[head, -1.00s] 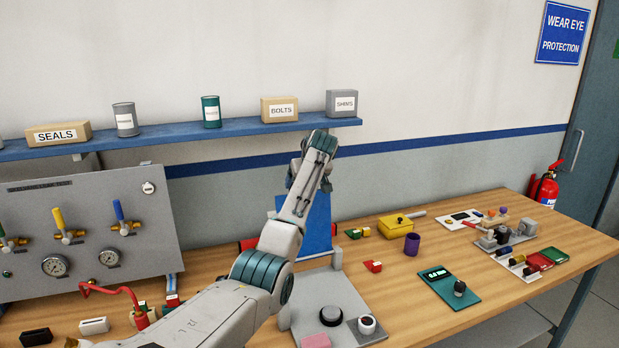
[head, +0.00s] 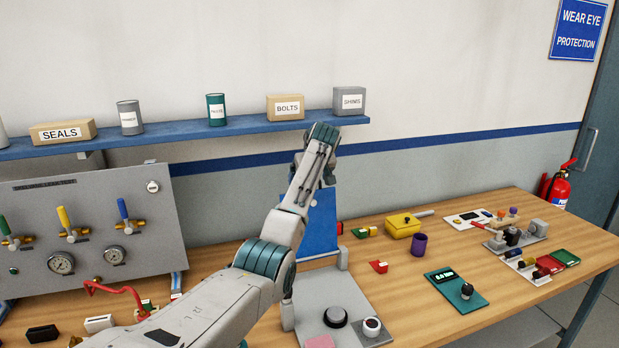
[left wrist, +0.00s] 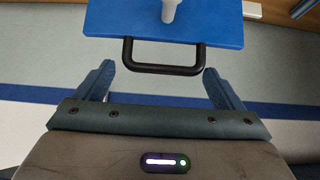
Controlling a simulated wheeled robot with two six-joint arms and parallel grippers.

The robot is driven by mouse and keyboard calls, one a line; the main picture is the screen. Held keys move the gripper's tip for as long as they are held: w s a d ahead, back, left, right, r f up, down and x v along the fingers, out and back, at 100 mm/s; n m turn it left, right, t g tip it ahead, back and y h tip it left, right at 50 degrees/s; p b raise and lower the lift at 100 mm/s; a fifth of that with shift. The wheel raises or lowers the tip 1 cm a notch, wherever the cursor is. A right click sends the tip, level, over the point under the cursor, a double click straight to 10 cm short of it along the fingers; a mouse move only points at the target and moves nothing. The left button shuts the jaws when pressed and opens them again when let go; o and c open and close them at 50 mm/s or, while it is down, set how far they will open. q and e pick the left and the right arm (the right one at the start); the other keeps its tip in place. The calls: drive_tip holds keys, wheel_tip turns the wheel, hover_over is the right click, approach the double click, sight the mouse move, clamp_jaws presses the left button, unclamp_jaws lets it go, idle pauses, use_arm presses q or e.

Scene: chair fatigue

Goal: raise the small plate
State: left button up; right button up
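A blue plate (head: 320,225) stands upright behind my left arm, above the grey base (head: 345,292) on the bench; the arm hides part of it. In the left wrist view the blue plate (left wrist: 205,22) fills the top middle, with a pale rod in front of it and a black handle (left wrist: 163,71) on its edge. My left gripper (left wrist: 165,80) is open, one finger on each side of the handle, and no contact shows. In the head view the left gripper is hidden behind its own wrist. My right gripper is not in view. I cannot tell whether this is the small plate.
A blue shelf (head: 240,127) with boxes and cans runs along the wall behind the arm. A valve panel (head: 85,235) stands at left.

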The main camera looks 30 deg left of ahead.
use_arm(q)
drive_tip(key=shift+s+d+r+b, duration=0.15)
drive_tip(key=shift+d+r+b, duration=0.05)
drive_tip(key=shift+b, duration=0.1)
drive_tip(key=b+v, duration=0.4)
drive_tip(key=v, duration=0.6)
drive_tip(key=shift+r, duration=0.25)
